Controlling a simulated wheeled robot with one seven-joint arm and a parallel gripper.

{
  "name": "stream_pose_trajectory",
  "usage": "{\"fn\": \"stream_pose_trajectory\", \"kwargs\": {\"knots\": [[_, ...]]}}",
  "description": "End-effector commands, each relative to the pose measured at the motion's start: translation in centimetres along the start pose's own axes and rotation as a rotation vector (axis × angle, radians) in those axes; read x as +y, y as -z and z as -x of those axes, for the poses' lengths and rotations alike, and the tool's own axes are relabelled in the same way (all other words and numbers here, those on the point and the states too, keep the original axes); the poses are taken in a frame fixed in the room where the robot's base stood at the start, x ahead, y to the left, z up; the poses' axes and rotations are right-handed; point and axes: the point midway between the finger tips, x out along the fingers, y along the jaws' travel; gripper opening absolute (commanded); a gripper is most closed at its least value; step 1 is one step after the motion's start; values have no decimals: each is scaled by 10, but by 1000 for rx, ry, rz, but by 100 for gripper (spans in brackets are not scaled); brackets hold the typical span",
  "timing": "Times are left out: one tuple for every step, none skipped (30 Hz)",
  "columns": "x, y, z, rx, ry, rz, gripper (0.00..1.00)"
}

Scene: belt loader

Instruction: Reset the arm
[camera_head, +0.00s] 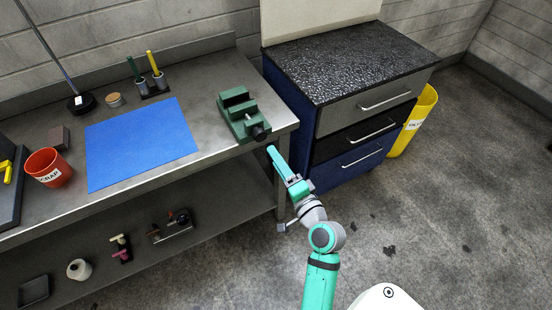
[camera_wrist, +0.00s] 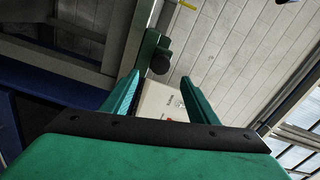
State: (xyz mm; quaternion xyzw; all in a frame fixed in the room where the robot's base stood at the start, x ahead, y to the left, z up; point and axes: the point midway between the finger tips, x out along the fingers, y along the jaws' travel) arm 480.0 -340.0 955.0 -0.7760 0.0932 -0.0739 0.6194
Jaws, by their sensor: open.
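My gripper (camera_head: 272,152) is at the end of my teal arm, in front of the workbench's right end and just below the green vise (camera_head: 242,112). In the wrist view my gripper (camera_wrist: 158,92) has its two teal fingers spread apart, with nothing between them. Beyond the fingers, the wrist view shows part of the green vise (camera_wrist: 152,50) and a pale wall panel with small marks. The arm reaches up and left from the bottom of the head view.
The grey workbench (camera_head: 215,152) carries a blue mat (camera_head: 140,142), a red scrap cup (camera_head: 48,168) and two pen holders. A blue drawer cabinet (camera_head: 345,165) stands right of my gripper, with a yellow bin (camera_head: 415,120) beside it.

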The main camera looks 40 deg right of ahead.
Motion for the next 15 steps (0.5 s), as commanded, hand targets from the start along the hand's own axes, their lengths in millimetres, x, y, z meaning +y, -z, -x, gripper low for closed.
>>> {"fn": "stream_pose_trajectory", "kwargs": {"knots": [[0,0,0,0,0,0,54],[0,0,0,0,0,0,54],[0,0,0,0,0,0,54],[0,0,0,0,0,0,54],[0,0,0,0,0,0,54],[0,0,0,0,0,0,54],[0,0,0,0,0,0,54],[0,0,0,0,0,0,54],[0,0,0,0,0,0,54],[0,0,0,0,0,0,54],[0,0,0,0,0,0,54],[1,-1,0,0,-2,2,54],[2,-2,0,0,-5,5,54],[4,-4,1,0,-10,10,54],[8,-9,3,-1,-19,20,54]]}}
